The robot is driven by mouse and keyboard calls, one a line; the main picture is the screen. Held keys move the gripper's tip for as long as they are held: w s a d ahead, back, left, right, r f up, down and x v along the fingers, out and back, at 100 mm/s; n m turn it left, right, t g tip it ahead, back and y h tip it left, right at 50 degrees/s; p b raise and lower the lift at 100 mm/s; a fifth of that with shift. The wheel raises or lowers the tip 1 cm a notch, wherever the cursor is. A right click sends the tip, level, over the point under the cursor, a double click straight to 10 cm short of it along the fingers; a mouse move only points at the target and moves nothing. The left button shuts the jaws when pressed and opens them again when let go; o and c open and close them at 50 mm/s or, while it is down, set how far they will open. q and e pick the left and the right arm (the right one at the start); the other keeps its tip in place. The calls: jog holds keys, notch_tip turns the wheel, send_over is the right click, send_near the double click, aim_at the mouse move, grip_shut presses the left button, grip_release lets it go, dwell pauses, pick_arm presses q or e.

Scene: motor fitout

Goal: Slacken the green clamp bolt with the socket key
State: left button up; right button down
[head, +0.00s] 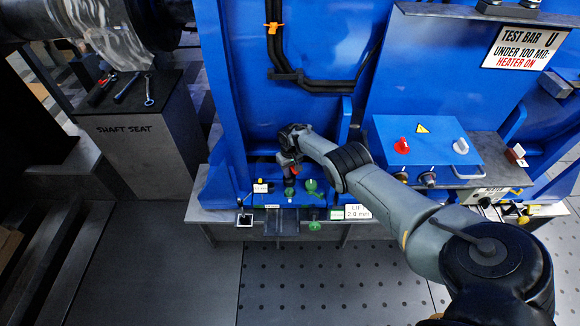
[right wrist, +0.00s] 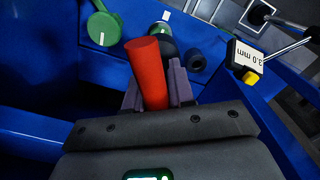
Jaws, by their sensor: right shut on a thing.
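The socket key has a red handle (right wrist: 148,72), which also shows as a small red piece (head: 284,160) in the head view. My right gripper (right wrist: 153,92) is shut on the red handle. In the head view the right gripper (head: 288,148) is low in front of the blue frame, above the green parts. A green part with a white mark (right wrist: 160,28) shows just beyond the handle; whether the key sits on it is hidden. A larger green knob (right wrist: 103,28) stands to its left. In the head view green parts (head: 289,192) (head: 311,186) sit below the gripper. My left gripper is out of view.
A "3.0 mm" tag (right wrist: 248,56) with a yellow piece is right of the key. A blue control box (head: 424,148) with red and white knobs stands to the right. Several hand tools (head: 127,88) lie on the "SHAFT SEAT" block (head: 145,150). The floor in front is clear.

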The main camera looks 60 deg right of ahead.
aim_at(290, 179)
jog(key=shift+f+b, duration=2.5)
jog(key=shift+b, duration=0.2)
jog(key=shift+f, duration=0.25)
jog(key=shift+d, duration=0.1)
jog(key=shift+f+b, duration=0.45)
jog(key=shift+b, duration=0.25)
jog(key=shift+f+b, duration=0.6)
jog(key=shift+f, duration=0.05)
jog(key=shift+f+b, duration=0.35)
